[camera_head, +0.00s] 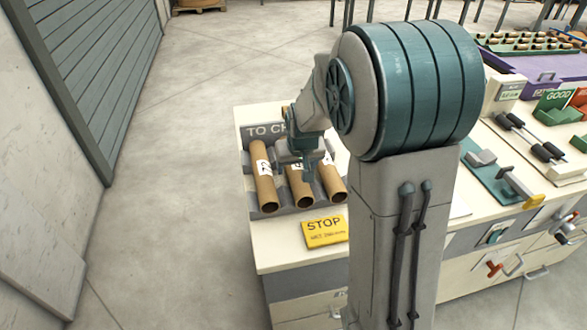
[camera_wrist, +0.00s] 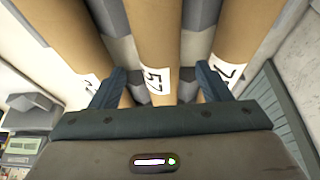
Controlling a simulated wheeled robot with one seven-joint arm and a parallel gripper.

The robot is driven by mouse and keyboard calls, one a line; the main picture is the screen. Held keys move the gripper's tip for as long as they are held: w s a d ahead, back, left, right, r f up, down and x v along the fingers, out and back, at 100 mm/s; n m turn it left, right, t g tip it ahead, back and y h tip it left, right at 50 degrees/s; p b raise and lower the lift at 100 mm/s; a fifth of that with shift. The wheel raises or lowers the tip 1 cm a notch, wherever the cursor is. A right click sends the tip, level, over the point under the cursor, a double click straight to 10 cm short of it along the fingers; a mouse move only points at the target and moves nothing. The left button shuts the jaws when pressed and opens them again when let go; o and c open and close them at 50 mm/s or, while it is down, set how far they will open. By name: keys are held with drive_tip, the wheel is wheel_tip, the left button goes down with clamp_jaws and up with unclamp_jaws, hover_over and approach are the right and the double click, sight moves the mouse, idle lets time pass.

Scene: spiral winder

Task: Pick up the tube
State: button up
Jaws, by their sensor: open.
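Three brown cardboard tubes lie side by side in a grey grooved rack (camera_head: 292,203) in the head view. They are the left tube (camera_head: 264,186), the middle tube (camera_head: 298,186) and the right tube (camera_head: 332,181); each has a white label with black marks. My gripper (camera_head: 306,165) is over the middle tube, pointing down. In the wrist view my gripper (camera_wrist: 158,80) is open, with one blue finger on each side of the middle tube (camera_wrist: 153,40). I cannot tell whether the fingers touch it.
The rack stands on a cream bench (camera_head: 280,252) with a "TO CH…" marking at its back. A yellow STOP sign (camera_head: 325,232) lies in front of the tubes. A workbench with a clamp (camera_head: 520,186) and screwdriver-like tools (camera_head: 535,140) is on the right. Open floor (camera_head: 175,200) lies left.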

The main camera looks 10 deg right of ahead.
sight(295, 167)
drive_tip(key=shift+w+x, duration=0.2)
drive_tip(key=shift+x, duration=2.05)
drive_tip(key=shift+r, duration=0.1)
drive_tip(key=c, duration=1.1)
